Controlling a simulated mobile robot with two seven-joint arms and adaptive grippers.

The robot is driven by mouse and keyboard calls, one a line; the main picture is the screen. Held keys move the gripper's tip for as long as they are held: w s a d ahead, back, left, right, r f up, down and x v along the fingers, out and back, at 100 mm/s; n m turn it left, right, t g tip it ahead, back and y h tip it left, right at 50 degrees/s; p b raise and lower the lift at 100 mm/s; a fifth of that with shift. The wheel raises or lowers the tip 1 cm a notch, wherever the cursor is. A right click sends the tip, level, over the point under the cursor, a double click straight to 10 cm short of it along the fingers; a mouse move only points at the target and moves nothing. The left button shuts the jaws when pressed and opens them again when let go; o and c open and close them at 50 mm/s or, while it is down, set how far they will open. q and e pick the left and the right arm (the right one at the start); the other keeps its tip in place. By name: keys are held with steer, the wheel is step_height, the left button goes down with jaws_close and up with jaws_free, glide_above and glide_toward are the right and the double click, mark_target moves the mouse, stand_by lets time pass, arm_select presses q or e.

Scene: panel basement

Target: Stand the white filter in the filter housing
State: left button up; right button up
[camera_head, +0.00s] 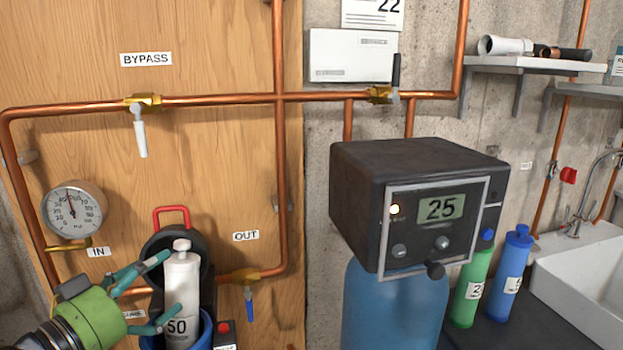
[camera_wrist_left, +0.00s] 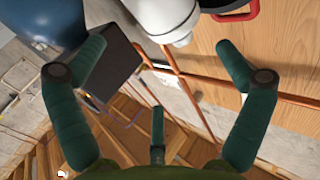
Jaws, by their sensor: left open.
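The white filter (camera_head: 182,275), marked 50, stands upright at the lower left of the head view. Its lower part is inside the rim of the blue filter housing (camera_head: 207,328); its bottom end is hidden. My left gripper (camera_head: 168,288) is open, with its green fingers spread on either side of the filter; I cannot tell whether they touch it. In the left wrist view, the filter (camera_wrist_left: 165,15) is at the top, beyond the open fingertips (camera_wrist_left: 161,52), with a gap on both sides. My right gripper is not in view.
A black round part with a red handle (camera_head: 172,210) is behind the filter. Copper pipes (camera_head: 282,200), a gauge (camera_head: 73,210) and a blue-handled valve (camera_head: 249,300) surround the spot. A dark control box (camera_head: 355,190) on a blue tank (camera_head: 385,315) stands to the right.

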arm_select(q)
steer(key=v, duration=0.7)
steer(key=shift+s, duration=0.25)
stand_by(0.3)
